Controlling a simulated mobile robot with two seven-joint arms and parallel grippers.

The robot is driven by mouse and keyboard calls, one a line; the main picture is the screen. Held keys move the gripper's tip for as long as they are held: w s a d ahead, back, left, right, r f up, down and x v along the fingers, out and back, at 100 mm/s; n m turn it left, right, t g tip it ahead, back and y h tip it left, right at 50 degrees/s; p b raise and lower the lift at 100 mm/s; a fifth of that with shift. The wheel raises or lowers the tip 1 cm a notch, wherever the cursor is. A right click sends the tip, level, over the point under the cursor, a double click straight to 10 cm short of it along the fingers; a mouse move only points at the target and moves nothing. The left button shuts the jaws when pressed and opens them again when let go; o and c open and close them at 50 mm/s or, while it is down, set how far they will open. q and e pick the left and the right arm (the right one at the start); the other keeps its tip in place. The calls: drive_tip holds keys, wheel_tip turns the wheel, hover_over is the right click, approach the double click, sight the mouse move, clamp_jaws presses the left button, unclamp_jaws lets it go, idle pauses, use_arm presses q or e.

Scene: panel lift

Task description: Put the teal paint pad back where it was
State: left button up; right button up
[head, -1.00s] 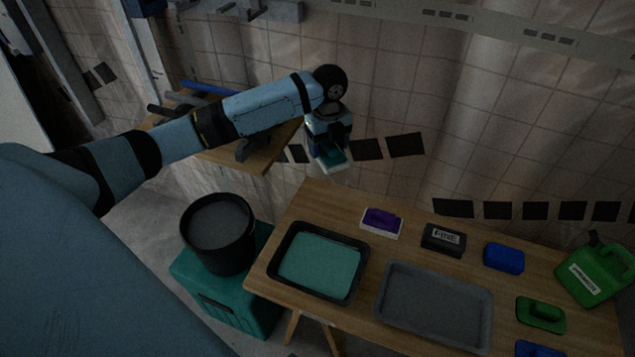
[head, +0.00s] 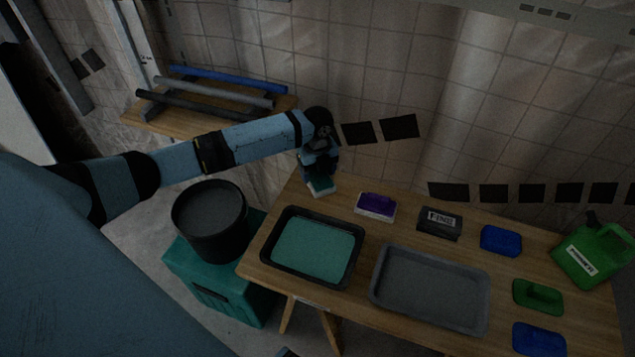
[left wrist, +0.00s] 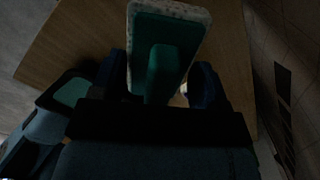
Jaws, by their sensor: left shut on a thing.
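The teal paint pad (head: 321,187) has a teal back with a handle and a pale pad edge. My left gripper (head: 318,172) is shut on its handle, at the far left corner of the wooden table (head: 343,207). In the left wrist view the pad (left wrist: 172,45) sits between the fingers of the gripper (left wrist: 172,95), with the wooden top beyond it. I cannot tell whether the pad touches the table or hangs just above it. My right gripper is not in view.
A purple pad (head: 376,205) lies right of the held pad. In front stand a black tray of teal paint (head: 268,262) and a grey tray (head: 374,291). A black "FINE" block (head: 440,223), blue and green pads and a green jug (head: 590,255) are farther right. A black bucket (head: 210,222) stands left.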

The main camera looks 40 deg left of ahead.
sight(318, 182)
use_arm(q)
wheel_tip(318, 182, down, 4)
drive_tip(key=shift+f, duration=0.25)
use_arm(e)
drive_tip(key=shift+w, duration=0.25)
use_arm(q)
drive_tip(key=shift+r, duration=0.1)
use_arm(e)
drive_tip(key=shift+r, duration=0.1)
use_arm(q)
drive_tip(key=o, duration=0.9)
drive_tip(key=shift+o, duration=0.2)
wheel_tip(318, 182, up, 12)
drive_tip(key=shift+p, duration=0.5)
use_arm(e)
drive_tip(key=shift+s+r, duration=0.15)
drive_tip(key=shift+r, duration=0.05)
